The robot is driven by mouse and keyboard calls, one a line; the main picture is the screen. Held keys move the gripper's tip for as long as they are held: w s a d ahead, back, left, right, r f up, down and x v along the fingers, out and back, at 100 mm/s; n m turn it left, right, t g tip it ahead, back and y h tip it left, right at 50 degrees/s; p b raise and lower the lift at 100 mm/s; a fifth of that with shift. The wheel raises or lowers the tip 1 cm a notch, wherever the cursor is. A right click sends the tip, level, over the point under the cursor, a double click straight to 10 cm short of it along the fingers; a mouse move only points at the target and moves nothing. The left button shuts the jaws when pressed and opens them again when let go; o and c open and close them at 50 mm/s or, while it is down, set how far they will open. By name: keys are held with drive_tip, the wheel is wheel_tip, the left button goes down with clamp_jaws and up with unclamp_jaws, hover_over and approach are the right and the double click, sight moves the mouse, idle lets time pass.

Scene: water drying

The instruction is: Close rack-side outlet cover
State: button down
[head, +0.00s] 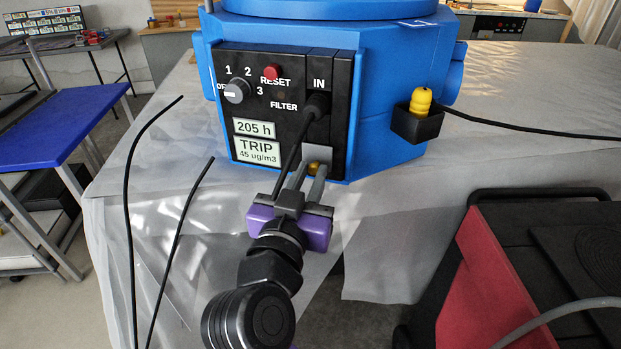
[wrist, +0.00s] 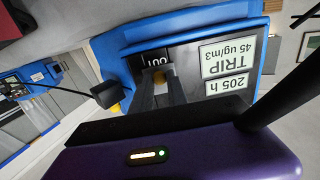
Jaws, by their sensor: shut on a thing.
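The blue machine (head: 390,90) has a black control panel (head: 290,95) with an IN socket holding a black plug (head: 318,104). Low on the panel's right strip is the outlet, with a small grey cover (head: 318,152) and a brass-yellow part (head: 314,167) just below it. My gripper (head: 308,172) reaches up to this outlet, and its two grey fingers are shut on the cover. In the wrist view the fingers (wrist: 160,92) meet the panel beside the OUT label (wrist: 157,60). The fingers partly hide the cover, so its exact angle is unclear.
A black cable (head: 300,150) hangs from the IN plug close past my gripper. A black holder (head: 417,124) with a yellow plug (head: 421,100) is on the machine's right side. A red and black case (head: 480,260) stands at lower right. Plastic sheeting (head: 530,85) covers the table.

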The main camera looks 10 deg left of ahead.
drive_tip(key=c, duration=1.3)
unclamp_jaws()
drive_tip(key=shift+s, duration=0.1)
drive_tip(key=s, duration=0.5)
drive_tip(key=s+a, duration=0.1)
drive_tip(key=s, duration=0.1)
drive_tip(key=shift+s+b, duration=0.3)
drive_tip(key=shift+b, duration=0.05)
drive_tip(key=shift+a, duration=0.1)
